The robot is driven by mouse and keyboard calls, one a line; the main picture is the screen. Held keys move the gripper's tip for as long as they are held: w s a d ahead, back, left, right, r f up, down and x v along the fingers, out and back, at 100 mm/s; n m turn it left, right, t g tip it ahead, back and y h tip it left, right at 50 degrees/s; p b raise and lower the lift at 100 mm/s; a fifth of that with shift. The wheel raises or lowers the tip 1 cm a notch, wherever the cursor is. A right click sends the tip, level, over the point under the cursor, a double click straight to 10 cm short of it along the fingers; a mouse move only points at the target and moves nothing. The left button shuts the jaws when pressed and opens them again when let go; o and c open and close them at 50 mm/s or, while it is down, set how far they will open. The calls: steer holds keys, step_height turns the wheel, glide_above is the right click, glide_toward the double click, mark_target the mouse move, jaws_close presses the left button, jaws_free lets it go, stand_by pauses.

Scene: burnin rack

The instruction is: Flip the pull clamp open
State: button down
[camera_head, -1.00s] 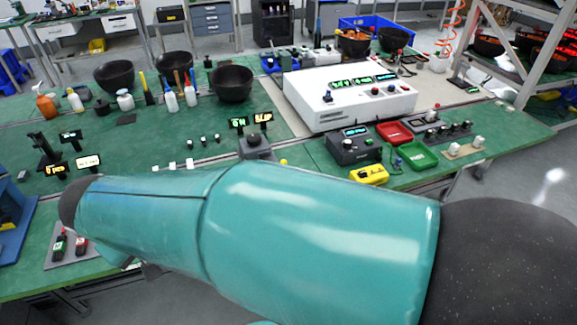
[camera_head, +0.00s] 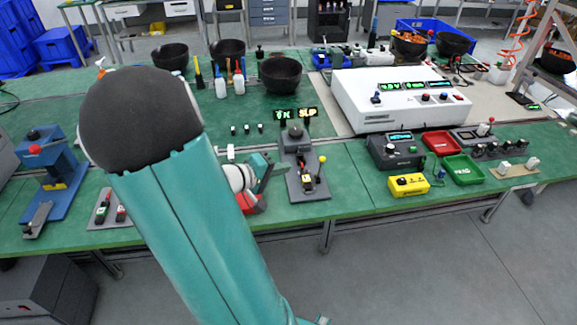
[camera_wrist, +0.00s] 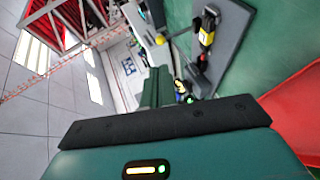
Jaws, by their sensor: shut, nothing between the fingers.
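A grey base plate (camera_head: 311,196) near the table's front edge bears a small dark fixture with a red and yellow part (camera_head: 307,181) and a lever with a yellow ball (camera_head: 322,159). I take this fixture for the pull clamp, but its exact state is too small to tell. In the wrist view the plate (camera_wrist: 232,48), the black, yellow and red part (camera_wrist: 207,30) and the yellow ball (camera_wrist: 160,39) show at the top. My gripper (camera_head: 270,172) is shut and empty, just left of the fixture. Contact cannot be told.
A red object (camera_head: 254,204) lies below my gripper. Lit displays (camera_head: 295,114) stand behind the fixture. Right of it are a yellow box (camera_head: 409,185) and a dark instrument (camera_head: 396,151). A blue press (camera_head: 58,175) stands at far left. Table between fixture and yellow box is clear.

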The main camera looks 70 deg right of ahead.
mark_target(322, 159)
steer(key=x, duration=1.2)
steer(key=shift+d+f, duration=0.1)
steer(key=shift+s, duration=0.15)
steer(key=shift+s+d+r+m+t+y, duration=0.2)
steer(key=shift+s+d+m+t+y, duration=0.15)
steer(key=shift+s+t+y, duration=0.2)
steer(key=shift+s+d+f+m+t+y, duration=0.1)
steer(key=shift+s+d+m+t+y, duration=0.1)
steer(key=shift+s+d+t+y, duration=0.3)
steer(key=shift+s+d+f+m+t+y, duration=0.15)
steer(key=shift+s+d+t+y, duration=0.15)
steer(key=shift+s+t, duration=0.4)
steer(key=shift+s+d+f+m+t+y, duration=0.1)
steer(key=shift+s+d+m+t+y, duration=0.1)
steer(key=shift+s+d+t+y, duration=0.35)
steer(key=shift+s+a, duration=0.2)
steer(key=shift+w, duration=0.15)
